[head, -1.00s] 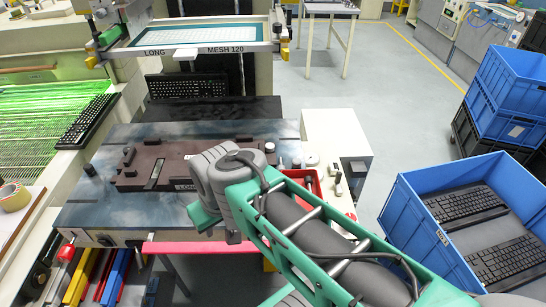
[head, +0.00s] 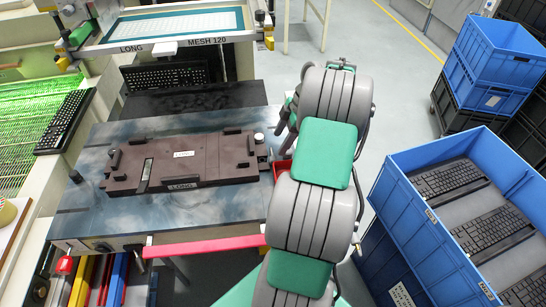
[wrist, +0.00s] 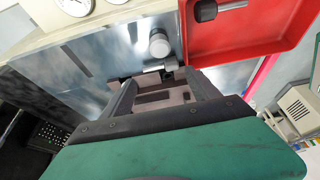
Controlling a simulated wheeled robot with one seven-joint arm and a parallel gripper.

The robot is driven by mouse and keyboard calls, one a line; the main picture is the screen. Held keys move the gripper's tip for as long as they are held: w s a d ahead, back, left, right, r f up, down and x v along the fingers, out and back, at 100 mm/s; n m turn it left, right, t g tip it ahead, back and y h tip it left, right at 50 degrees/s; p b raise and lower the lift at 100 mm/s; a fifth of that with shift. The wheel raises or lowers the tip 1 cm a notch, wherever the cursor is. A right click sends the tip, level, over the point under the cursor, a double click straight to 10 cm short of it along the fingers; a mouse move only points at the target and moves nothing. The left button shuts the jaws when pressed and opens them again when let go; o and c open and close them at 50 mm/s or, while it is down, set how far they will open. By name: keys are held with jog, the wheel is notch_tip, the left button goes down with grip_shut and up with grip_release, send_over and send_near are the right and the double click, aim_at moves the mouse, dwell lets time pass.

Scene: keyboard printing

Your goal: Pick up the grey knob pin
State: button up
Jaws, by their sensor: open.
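A light grey round knob (wrist: 159,45), which looks like the grey knob pin, stands on the metal table just beyond my fingertips in the wrist view. In the head view the knob (head: 259,137) is at the right end of the brown fixture (head: 215,145). My gripper (wrist: 158,82) is open, its two dark fingers apart with nothing clearly held between them. Part of the brown fixture shows between the fingers. In the head view my arm hides the gripper.
A red tray (wrist: 240,45) with a dark-handled item lies right of the knob. A blue crate (head: 390,200) holding keyboards stands at the right. A screen frame (head: 170,45) is above the back of the table. A pink-red bar (head: 205,246) runs along the front edge.

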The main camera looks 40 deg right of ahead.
aim_at(271, 155)
jog(key=p+x, duration=0.1)
jog(key=x, duration=0.5)
jog(key=shift+a, duration=0.2)
jog(key=shift+r, duration=0.1)
jog(key=shift+c, duration=0.8)
jog(key=shift+d+r, duration=0.1)
jog(key=c, duration=1.2)
jog(key=shift+c, duration=0.2)
jog(key=shift+r, duration=0.1)
jog(key=shift+r, duration=0.35)
jog(key=s+a+r+b, duration=0.4)
jog(key=s+a+r, duration=0.5)
jog(key=r, duration=0.3)
jog(key=shift+s+a, duration=0.25)
jog(key=shift+s, duration=0.45)
